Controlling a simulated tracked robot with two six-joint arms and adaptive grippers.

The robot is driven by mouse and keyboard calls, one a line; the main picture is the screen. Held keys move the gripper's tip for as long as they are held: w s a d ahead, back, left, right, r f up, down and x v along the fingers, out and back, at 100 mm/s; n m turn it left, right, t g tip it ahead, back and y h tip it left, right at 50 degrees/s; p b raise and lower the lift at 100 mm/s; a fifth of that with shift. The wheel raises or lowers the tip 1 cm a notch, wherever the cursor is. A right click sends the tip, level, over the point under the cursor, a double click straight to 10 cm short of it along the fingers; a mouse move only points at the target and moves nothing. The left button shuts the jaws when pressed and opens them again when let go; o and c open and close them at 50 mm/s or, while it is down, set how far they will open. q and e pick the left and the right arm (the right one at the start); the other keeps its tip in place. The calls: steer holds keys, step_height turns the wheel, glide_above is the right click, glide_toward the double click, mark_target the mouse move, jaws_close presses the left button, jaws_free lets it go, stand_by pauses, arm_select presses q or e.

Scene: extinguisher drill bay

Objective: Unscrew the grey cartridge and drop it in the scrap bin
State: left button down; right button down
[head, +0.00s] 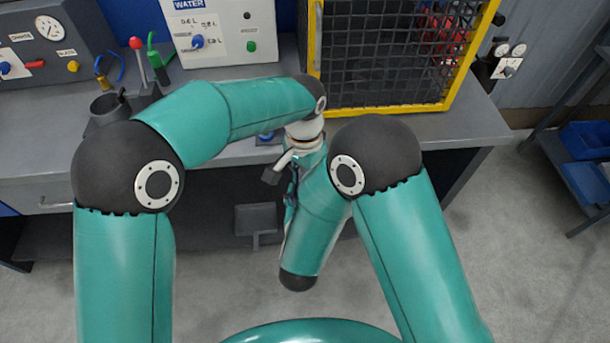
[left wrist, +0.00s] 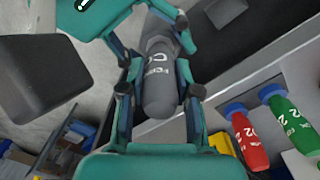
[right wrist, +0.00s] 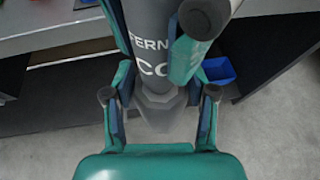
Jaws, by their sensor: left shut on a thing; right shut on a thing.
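The grey cartridge (left wrist: 158,82) with white lettering lies between the fingers of my left gripper (left wrist: 158,92), which is shut on it. The cartridge (right wrist: 152,48) also shows in the right wrist view, with a paler grey fitting (right wrist: 158,108) at its lower end. My right gripper (right wrist: 158,92) is shut around that fitting. A teal finger of my left gripper covers part of the cartridge there. In the head view my arms meet in front of the bench and largely hide the cartridge and both grippers. I cannot tell which container is the scrap bin.
The grey bench (head: 455,128) carries control panels and a yellow-framed mesh cage (head: 385,107). Red (left wrist: 250,142) and green (left wrist: 290,122) bottles lie to the right in the left wrist view. A blue bin (right wrist: 218,71) stands beyond my right gripper. Shelves hold blue bins (head: 585,182) at right.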

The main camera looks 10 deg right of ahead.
arm_select(q)
steer(key=shift+n, duration=0.9)
steer(key=shift+w, duration=0.1)
steer(key=shift+r, duration=0.2)
steer(key=shift+r, duration=0.95)
steer(key=shift+w+r, duration=0.1)
steer(key=shift+r, duration=1.9)
